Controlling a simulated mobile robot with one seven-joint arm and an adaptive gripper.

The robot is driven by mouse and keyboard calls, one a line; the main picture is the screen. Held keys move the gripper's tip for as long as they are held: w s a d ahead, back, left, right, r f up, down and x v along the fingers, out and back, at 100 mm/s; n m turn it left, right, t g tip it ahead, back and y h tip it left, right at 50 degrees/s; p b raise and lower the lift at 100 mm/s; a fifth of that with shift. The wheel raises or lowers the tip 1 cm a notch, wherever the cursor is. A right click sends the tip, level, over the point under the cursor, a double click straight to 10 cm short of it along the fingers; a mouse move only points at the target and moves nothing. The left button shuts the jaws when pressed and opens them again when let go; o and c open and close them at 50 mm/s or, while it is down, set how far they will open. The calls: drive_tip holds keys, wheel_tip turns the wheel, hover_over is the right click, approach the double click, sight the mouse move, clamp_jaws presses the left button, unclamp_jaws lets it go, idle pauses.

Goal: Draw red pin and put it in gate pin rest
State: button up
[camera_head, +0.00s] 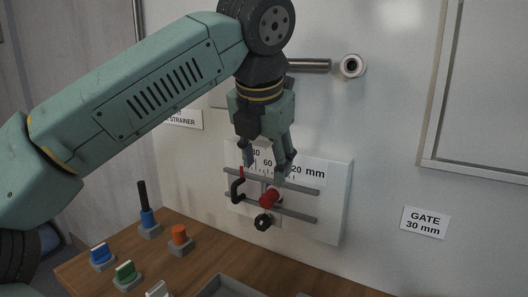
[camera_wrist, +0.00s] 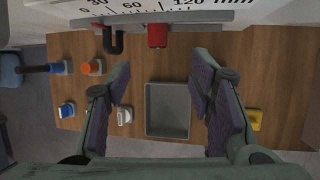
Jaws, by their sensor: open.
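The red pin (camera_head: 269,198) is a short red cylinder sticking out of the gate's slide, between two grey rails below the mm scale (camera_head: 292,169). In the wrist view the red pin (camera_wrist: 157,37) shows at the top, roughly centred between my fingers. My gripper (camera_head: 268,168) points down, open and empty, just above the pin in the head view. In the wrist view my gripper (camera_wrist: 160,65) has its two dark pads wide apart, and no contact with the pin shows. No part is labelled as the gate pin rest, so I cannot tell which it is.
A black hook (camera_head: 237,191) is left of the pin, and a black knob (camera_head: 263,222) below it. A wooden bench (camera_head: 200,254) carries a grey tray (camera_wrist: 149,125), an orange knob (camera_head: 179,235) and blue and green switches. A "GATE 30 mm" label (camera_head: 425,222) is at right.

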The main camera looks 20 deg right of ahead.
sight(265, 198)
drive_tip(key=p+x, duration=0.1)
drive_tip(key=x, duration=1)
drive_tip(key=shift+w+a+r+p, duration=0.1)
drive_tip(key=shift+a+p, duration=0.1)
drive_tip(key=shift+p, duration=0.2)
drive_tip(key=shift+c, duration=0.5)
clamp_jaws()
drive_tip(key=shift+s+a+b, duration=0.3)
drive_tip(key=shift+s+a, duration=0.15)
idle(0.8)
drive_tip(key=c, duration=0.6)
unclamp_jaws()
clamp_jaws()
